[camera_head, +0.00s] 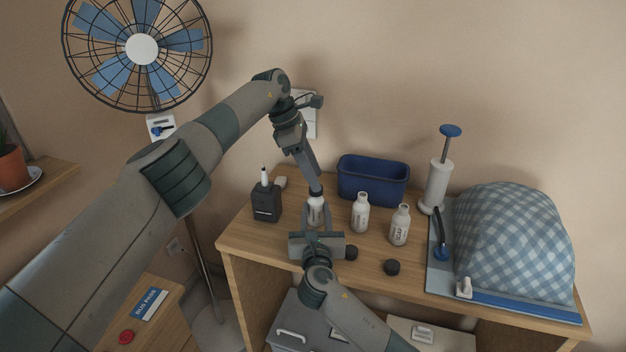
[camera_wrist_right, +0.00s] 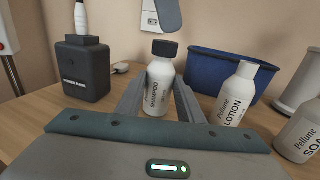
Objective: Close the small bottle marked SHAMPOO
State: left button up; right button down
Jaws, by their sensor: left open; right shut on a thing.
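The small white SHAMPOO bottle (camera_wrist_right: 158,92) stands upright on the wooden table, and it also shows in the head view (camera_head: 316,210). A dark cap (camera_wrist_right: 165,48) sits on its mouth; I cannot tell whether it is tightened. My right gripper (camera_head: 317,220) is shut on the bottle's body, with one finger on each side in the right wrist view. My left gripper (camera_head: 314,185) is open, directly above the bottle and close to the cap. In the right wrist view, a blue-grey part of it (camera_wrist_right: 168,16) hangs just above the cap, apart from it.
LOTION (camera_head: 360,212) and SOAP (camera_head: 399,226) bottles stand uncapped to the right. Two loose dark caps (camera_head: 351,252) (camera_head: 392,267) lie in front. A checked cloth mound (camera_head: 515,240) fills the table's right side.

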pick_arm(q)
jog(key=shift+r, duration=1.05)
jog(key=o, duration=0.6)
jog(key=shift+c, duration=0.2)
jog(key=v, duration=1.2)
pick_arm(e)
jog(key=c, duration=1.1)
grip_release()
jog(key=shift+s, duration=0.1)
